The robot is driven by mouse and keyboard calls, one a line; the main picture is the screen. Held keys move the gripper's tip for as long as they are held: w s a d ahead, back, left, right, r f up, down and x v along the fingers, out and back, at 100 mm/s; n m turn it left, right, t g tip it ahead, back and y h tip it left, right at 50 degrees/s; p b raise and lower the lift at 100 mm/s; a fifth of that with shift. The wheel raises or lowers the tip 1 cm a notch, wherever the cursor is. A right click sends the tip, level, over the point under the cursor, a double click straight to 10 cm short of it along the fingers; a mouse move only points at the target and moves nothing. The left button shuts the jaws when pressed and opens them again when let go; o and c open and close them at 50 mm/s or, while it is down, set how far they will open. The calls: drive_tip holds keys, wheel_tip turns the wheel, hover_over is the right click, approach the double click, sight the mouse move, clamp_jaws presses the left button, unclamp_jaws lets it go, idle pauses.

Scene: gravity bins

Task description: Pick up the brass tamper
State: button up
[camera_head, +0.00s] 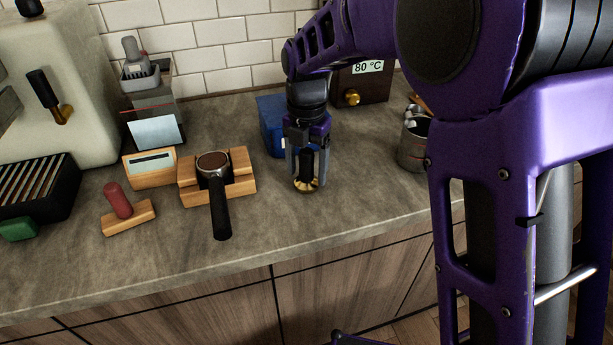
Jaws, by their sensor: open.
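The brass tamper (307,185) stands upright on the grey counter, with a round brass base and a dark handle. My gripper (307,173) points straight down over it from above. Its fingers are open, one on each side of the tamper's handle. The handle's top is hidden by the gripper. I cannot tell whether either finger touches the handle.
A portafilter (220,204) with coffee rests in a wooden stand (243,183) to the left. A red-handled tool on a wooden block (130,220) lies farther left. A blue box (270,126) stands close behind my gripper. A metal jug (412,152) is at right. The front counter is clear.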

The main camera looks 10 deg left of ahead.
clamp_jaws()
drive_tip(key=shift+r, duration=0.1)
idle(1.2)
